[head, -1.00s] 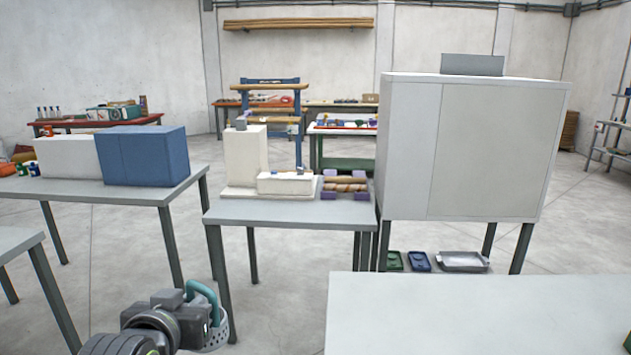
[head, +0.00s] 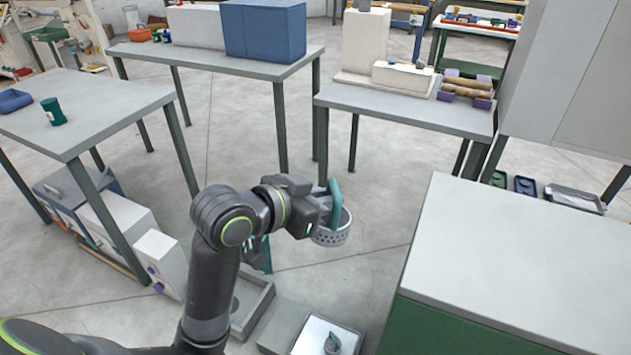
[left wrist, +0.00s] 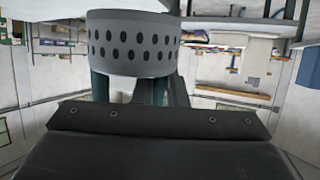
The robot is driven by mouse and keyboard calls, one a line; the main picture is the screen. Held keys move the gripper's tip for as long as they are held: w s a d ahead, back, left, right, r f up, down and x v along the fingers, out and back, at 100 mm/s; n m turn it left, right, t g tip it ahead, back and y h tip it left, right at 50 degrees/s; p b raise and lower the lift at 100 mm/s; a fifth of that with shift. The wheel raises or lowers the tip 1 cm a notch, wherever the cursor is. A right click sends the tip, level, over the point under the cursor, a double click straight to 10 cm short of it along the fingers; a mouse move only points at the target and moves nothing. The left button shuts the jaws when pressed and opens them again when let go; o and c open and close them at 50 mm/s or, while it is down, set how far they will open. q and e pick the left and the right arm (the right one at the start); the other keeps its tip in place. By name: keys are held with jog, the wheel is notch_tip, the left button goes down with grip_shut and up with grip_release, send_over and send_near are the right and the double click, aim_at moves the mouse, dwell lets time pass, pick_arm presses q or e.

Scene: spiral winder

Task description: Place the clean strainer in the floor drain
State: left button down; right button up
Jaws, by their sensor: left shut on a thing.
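My left gripper (head: 322,205) is shut on the teal handle (head: 336,190) of a strainer. The strainer (head: 331,236) is a grey round basket with rows of holes, held above the floor about upright. In the left wrist view the perforated basket (left wrist: 133,48) fills the upper middle. Low on the floor, a grey shallow frame (head: 262,305) lies partly behind my arm. Beside it is a grey-edged pale square (head: 312,338) with a small grey object (head: 333,343) on it, cut by the picture's bottom edge. My right gripper is not seen.
A green-sided bench (head: 520,250) with a pale top stands close on the right. A grey table (head: 100,105) is at left, with boxes (head: 120,215) under it. Another table (head: 400,108) stands ahead. Bare floor lies between them.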

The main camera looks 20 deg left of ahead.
pick_arm(q)
jog(key=s+d+f+m+g+h, duration=0.4)
jog(key=d+f+m+g+h, duration=0.2)
jog(key=d+m+g, duration=0.3)
jog(key=shift+s+d+f+m+g+h, duration=0.35)
jog(key=shift+m+g+h, duration=0.15)
jog(key=shift+m+g, duration=0.55)
